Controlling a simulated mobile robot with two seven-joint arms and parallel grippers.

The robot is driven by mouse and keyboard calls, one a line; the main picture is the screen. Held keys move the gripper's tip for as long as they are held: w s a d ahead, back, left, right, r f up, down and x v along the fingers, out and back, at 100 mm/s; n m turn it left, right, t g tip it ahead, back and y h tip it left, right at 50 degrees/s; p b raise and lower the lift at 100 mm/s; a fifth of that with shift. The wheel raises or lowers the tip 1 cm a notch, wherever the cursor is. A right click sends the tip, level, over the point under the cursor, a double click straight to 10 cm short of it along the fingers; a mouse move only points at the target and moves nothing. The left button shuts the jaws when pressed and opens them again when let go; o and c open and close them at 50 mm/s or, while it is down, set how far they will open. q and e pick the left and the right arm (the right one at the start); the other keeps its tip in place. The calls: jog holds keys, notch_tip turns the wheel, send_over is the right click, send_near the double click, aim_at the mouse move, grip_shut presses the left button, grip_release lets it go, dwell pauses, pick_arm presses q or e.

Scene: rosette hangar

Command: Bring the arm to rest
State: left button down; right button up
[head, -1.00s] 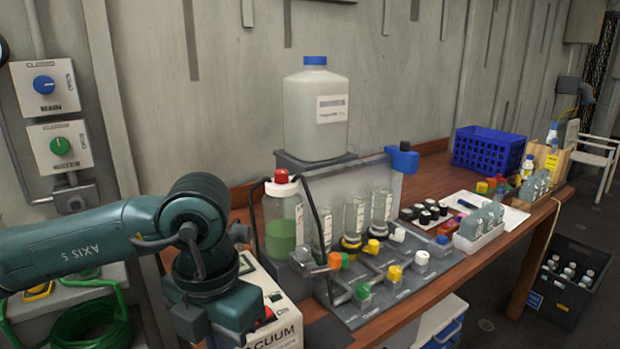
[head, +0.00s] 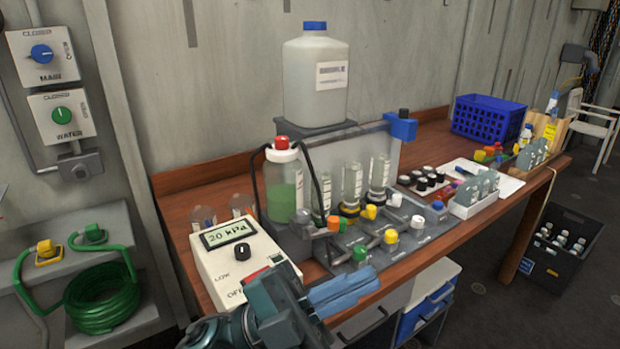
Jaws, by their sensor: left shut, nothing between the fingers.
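My left arm's teal wrist shows at the bottom of the head view, below and in front of the vacuum unit. My left gripper (head: 345,290) has its blue fingers together with nothing between them. It points right, in front of the near edge of the wooden bench (head: 430,262). It looks clear of the bench items, though its exact height is hard to tell. My right gripper is out of view.
The vacuum unit (head: 222,262) reads 20 kPa, close to the wrist. Behind stands a valve manifold (head: 385,240) with coloured knobs, a green-filled bottle (head: 284,195) and a large jug (head: 316,75). A blue crate (head: 487,120) sits farther right. A cooler (head: 428,305) is under the bench.

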pick_arm(q)
jog(key=w+a+f+n+t+y, duration=0.3)
jog(key=a+f+n+t+y, duration=0.3)
jog(key=f+n+t+y, duration=0.4)
jog(key=w+a+f+n+t+y, duration=0.4)
jog(key=a+f+n+t+y, duration=0.15)
jog(key=f+n, duration=0.5)
jog(key=s+a+f+n+g+y, duration=0.2)
jog(key=s+a+f+n+g, duration=0.1)
jog(key=s+f, duration=0.2)
jog(key=s+a+f+n+g+y, duration=0.3)
jog(key=s+f, duration=0.3)
jog(key=f, duration=0.4)
jog(key=shift+a+f+p, duration=0.25)
jog(key=shift+a+p, duration=0.2)
jog(key=shift+a, duration=0.15)
jog(key=shift+y, duration=0.25)
